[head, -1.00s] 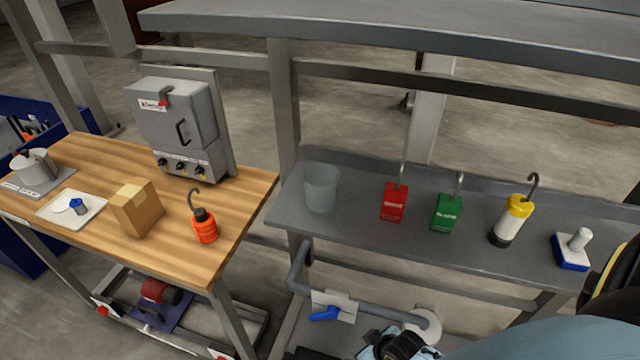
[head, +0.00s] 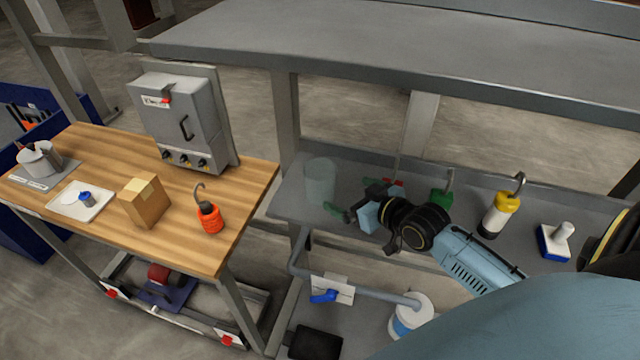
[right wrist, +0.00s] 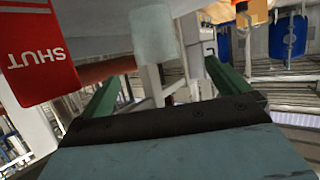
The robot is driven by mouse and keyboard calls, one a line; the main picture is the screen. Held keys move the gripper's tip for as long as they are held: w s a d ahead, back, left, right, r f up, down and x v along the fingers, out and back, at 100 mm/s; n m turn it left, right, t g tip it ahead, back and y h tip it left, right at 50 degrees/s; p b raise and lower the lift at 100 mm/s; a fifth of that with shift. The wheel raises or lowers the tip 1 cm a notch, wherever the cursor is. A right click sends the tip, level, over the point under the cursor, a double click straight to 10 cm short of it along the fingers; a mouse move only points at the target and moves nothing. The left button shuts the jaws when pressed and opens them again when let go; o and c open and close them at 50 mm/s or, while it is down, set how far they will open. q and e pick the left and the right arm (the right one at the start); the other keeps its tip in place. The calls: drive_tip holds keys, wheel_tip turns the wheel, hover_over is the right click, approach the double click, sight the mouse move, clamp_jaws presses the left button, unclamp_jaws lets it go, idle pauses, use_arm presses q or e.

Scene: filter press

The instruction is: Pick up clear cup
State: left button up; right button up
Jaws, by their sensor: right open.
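The clear cup (head: 320,183) stands upright at the left end of the grey shelf (head: 288,203). It also shows in the right wrist view (right wrist: 153,35), ahead of the fingers and near the top. My right gripper (head: 350,203) is open and empty, just right of the cup and apart from it. Its two green fingers (right wrist: 161,72) are spread wide in the right wrist view. The arm partly hides the red block on the shelf. My left gripper is not in view.
A green block (head: 441,198), a yellow-topped lamp (head: 502,215) and a white-handled tool (head: 556,240) stand along the shelf. A wooden bench (head: 180,235) is left; a higher grey shelf (head: 400,60) overhangs behind.

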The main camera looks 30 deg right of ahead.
sight(330, 182)
drive_tip(key=x, duration=0.8)
drive_tip(key=shift+w+d+r, duration=0.25)
drive_tip(key=shift+x, duration=2.6)
drive_tip(key=shift+d, duration=0.15)
drive_tip(key=shift+r, duration=0.1)
drive_tip(key=c, duration=1)
